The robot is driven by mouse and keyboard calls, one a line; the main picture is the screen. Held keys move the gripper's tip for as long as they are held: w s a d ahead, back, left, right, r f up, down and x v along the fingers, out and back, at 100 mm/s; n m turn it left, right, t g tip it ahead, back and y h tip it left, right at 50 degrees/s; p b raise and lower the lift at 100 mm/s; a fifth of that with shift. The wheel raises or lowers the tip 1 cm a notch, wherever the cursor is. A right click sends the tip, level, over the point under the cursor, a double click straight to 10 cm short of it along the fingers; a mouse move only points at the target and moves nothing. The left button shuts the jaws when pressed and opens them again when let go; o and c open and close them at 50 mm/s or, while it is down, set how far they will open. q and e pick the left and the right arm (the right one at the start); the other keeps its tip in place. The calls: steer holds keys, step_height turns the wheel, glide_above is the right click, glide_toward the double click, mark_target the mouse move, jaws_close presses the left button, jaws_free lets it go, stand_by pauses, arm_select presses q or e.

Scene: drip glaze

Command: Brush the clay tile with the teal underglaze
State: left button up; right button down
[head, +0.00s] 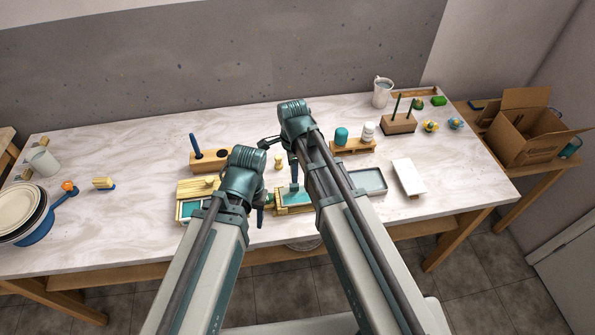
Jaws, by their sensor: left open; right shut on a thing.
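A wood-framed tray with a teal surface (299,197) lies at the front middle of the table. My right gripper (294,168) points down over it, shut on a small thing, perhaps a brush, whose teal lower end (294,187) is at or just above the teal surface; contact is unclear. My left gripper (263,203) is open at the left end of this tray. A second wooden piece with a teal area (190,208) lies left of it, partly hidden by my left arm. I cannot tell which piece is the clay tile.
A wooden holder (210,161) with a blue-handled tool stands behind. A teal jar (341,136) and white jar (368,131) stand on a wooden stand. A grey tray (370,180) and white slab (408,177) lie right.

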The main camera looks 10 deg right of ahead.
steer(key=shift+f, duration=0.1)
steer(key=shift+a, duration=1.5)
steer(key=shift+a, duration=0.3)
step_height(320, 180, up, 7)
steer(key=p, duration=0.7)
